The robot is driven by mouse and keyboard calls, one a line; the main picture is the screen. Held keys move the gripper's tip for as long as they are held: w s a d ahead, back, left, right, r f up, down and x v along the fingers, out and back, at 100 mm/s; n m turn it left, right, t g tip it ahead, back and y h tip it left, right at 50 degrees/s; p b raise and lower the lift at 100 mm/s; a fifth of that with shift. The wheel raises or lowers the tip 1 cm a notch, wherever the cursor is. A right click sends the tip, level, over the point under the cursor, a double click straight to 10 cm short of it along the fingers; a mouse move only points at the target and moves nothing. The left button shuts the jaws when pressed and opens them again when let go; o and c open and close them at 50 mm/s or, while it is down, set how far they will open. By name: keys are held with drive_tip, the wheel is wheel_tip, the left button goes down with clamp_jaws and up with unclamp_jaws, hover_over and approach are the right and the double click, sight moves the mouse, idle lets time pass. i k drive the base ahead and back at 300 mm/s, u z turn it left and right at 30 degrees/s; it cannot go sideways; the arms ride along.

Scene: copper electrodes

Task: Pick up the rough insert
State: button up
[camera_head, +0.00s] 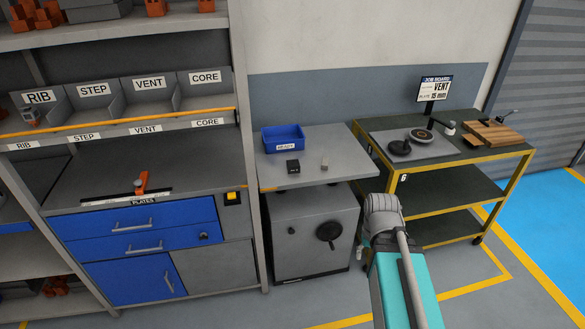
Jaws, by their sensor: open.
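No label marks the rough insert. A small grey upright piece (324,165) stands on the grey bench top (345,147) and may be it, but it is too small to be sure. A small black block (293,166) sits to its left, in front of a blue bin (283,138) with a white label. My teal arm rises from the bottom of the view, and its grey joint shows in front of the cabinet and cart. The gripper's fingers do not show.
A grey cabinet (300,232) with a black knob is under the bench top. Left is a shelf rack with RIB, STEP, VENT and CORE bays (150,92).

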sight(294, 166)
drive_tip(key=u, duration=0.1)
drive_tip(key=i, duration=1)
drive_tip(key=z, duration=0.05)
